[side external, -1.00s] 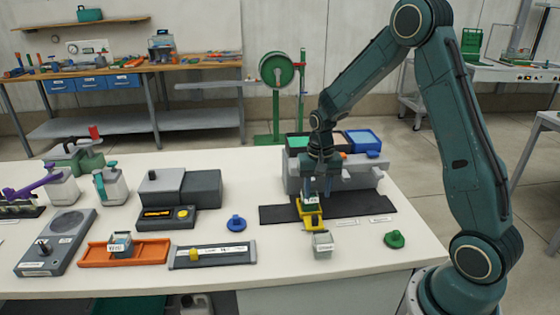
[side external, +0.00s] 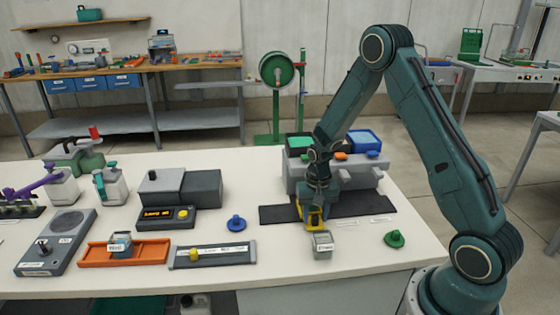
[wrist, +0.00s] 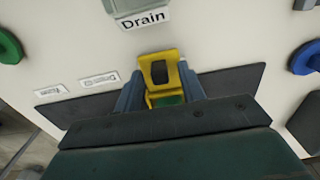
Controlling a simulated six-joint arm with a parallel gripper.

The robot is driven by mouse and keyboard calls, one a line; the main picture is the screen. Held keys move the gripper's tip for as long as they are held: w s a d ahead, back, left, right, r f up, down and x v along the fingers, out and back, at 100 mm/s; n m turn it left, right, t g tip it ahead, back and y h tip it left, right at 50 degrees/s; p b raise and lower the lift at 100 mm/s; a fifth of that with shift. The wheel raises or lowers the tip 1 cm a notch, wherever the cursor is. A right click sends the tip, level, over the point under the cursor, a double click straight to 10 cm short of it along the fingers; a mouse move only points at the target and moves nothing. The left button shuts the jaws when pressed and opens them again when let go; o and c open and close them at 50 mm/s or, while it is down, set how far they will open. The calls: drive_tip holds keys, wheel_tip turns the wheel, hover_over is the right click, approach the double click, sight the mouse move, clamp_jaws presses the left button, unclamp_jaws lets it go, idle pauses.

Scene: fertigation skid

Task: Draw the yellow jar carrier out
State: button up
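The yellow jar carrier (side external: 313,223) is at the front of the dark mat, largely hidden by my gripper in the side view. In the wrist view the yellow carrier (wrist: 160,62) shows a handle-like frame with a dark opening, and a bit of green lies below it. My gripper (side external: 316,208) is low over the carrier. In the wrist view its two blue-grey fingers (wrist: 162,90) stand on either side of the yellow part. I cannot tell whether they press on it.
A grey container labelled "Drain" (side external: 322,246) stands just in front of the carrier. A green knobbed piece (side external: 394,240) is to the right and a blue one (side external: 237,223) to the left. A grey block with coloured bins (side external: 372,177) stands behind.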

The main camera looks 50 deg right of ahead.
clamp_jaws()
drive_tip(key=w+a, duration=0.8)
drive_tip(key=shift+w+a, duration=0.1)
drive_tip(key=shift+w, duration=0.05)
drive_tip(key=shift+r, duration=0.1)
drive_tip(key=shift+c, duration=0.7)
unclamp_jaws()
drive_tip(key=shift+o, duration=0.7)
